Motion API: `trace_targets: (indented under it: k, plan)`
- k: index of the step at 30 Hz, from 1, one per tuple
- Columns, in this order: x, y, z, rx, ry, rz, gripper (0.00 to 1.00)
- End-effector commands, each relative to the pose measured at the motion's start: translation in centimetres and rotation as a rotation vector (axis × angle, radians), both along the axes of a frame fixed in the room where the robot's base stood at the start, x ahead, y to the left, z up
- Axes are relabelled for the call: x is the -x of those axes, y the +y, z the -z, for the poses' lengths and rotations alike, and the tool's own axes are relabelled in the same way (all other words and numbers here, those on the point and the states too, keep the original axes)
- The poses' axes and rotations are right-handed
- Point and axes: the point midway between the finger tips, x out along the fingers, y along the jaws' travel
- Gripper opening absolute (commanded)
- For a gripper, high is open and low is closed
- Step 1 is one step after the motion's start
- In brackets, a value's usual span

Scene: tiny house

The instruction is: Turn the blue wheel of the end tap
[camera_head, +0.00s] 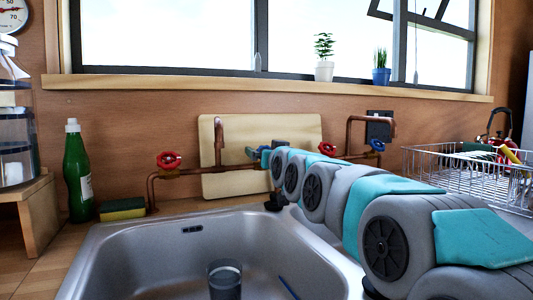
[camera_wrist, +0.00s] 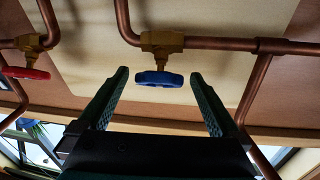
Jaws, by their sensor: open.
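A blue tap wheel (camera_wrist: 160,79) on a brass valve (camera_wrist: 162,43) shows in the wrist view, which is upside down. My gripper (camera_wrist: 159,90) is open, with one finger to each side of this wheel; I cannot tell whether either touches it. A red wheel (camera_wrist: 25,73) is left of it there. In the head view, a blue wheel (camera_head: 251,153) shows beside the end of my arm, which hides much of that tap. Another blue wheel (camera_head: 377,145) is at the right end of the taps. Red wheels sit at the left (camera_head: 168,161) and middle (camera_head: 327,148).
Copper pipes (camera_head: 151,190) run along the wall before a wooden board (camera_head: 215,183). The metal sink (camera_head: 120,262) holds a glass (camera_head: 224,280). A green bottle (camera_head: 77,172) and sponge (camera_head: 122,209) stand left; a wire dish rack (camera_head: 440,165) is right. Potted plants (camera_head: 323,70) line the sill.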

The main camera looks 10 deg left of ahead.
Motion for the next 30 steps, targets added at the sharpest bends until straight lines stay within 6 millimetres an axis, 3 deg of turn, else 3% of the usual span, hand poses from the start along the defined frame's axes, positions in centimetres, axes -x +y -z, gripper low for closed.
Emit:
trace_targets:
  k: [8, 21, 30]
  plan:
    - [1.3, -0.7, 0.0, 0.000, -0.001, 0.000, 0.99]
    - [6.1, -3.3, 0.1, 0.000, 0.001, -0.001, 0.99]
    - [6.8, -3.7, 0.0, 0.000, 0.000, -0.001, 0.99]
